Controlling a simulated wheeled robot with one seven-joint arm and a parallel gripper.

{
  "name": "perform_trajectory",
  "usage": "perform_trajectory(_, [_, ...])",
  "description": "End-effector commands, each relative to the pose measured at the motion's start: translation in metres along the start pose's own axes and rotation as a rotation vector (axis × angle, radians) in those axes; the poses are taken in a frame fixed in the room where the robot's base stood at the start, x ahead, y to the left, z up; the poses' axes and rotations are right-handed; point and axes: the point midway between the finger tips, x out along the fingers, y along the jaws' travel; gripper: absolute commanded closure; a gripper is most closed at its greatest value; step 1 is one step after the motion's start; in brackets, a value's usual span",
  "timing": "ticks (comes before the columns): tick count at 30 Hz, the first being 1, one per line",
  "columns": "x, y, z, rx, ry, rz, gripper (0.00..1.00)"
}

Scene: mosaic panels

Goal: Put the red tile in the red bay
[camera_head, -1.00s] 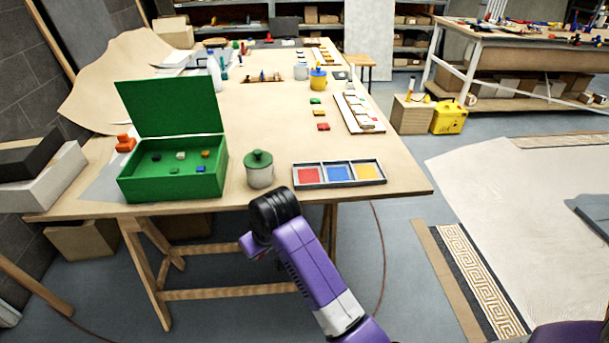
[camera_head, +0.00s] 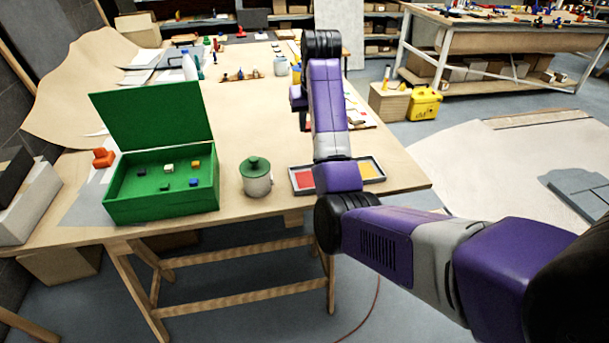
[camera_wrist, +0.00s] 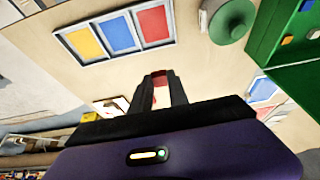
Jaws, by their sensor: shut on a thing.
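In the wrist view my gripper (camera_wrist: 160,77) is shut on the red tile (camera_wrist: 159,97), which shows as a small red patch between the two dark fingers. The tray's red bay (camera_wrist: 154,24) lies beyond the fingertips, towards the top of that view. Blue (camera_wrist: 119,34) and yellow (camera_wrist: 85,43) bays lie to its left. In the head view the red bay (camera_head: 303,180) shows at the tray's left end. My arm covers the blue bay there and part of the yellow bay (camera_head: 372,171).
A lidded jar (camera_head: 256,182) stands just left of the tray. An open green box (camera_head: 160,205) with small cubes inside stands further left. A white bottle (camera_head: 189,67) and a pot (camera_head: 281,67) stand farther back. The table has bare room behind the jar.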

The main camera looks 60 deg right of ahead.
Motion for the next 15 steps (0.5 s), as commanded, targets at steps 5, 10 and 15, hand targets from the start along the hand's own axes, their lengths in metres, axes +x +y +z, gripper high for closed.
perform_trajectory(5, [0.041, -0.001, 0.019, -0.002, -0.007, -0.001, 1.0])
perform_trajectory(10, [0.079, -0.001, 0.035, -0.003, -0.006, 0.0, 1.0])
perform_trajectory(15, [0.111, -0.002, 0.048, -0.003, -0.004, -0.001, 1.0])
